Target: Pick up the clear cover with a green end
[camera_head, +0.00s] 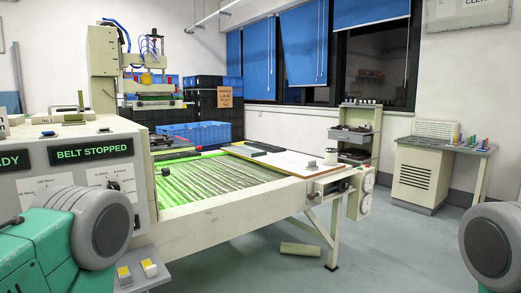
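I cannot make out a clear cover with a green end for certain. Small upright pieces (473,143) in blue, green and orange stand on the side table at the right; they are too small to tell their shape. A flat pale piece with a dark green edge (68,117) lies on top of the control cabinet at the left. A dark flat strip (244,149) lies at the far side of the conveyor. Parts of my arms show at the lower left and lower right corners, but neither gripper is in view.
The control cabinet (72,173) reads "BELT STOPPED". A green conveyor (215,178) runs to a white board (290,160). A pale block (300,250) lies on the floor beneath. Blue crates (200,133) stand behind. The grey floor (400,245) at the right is open.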

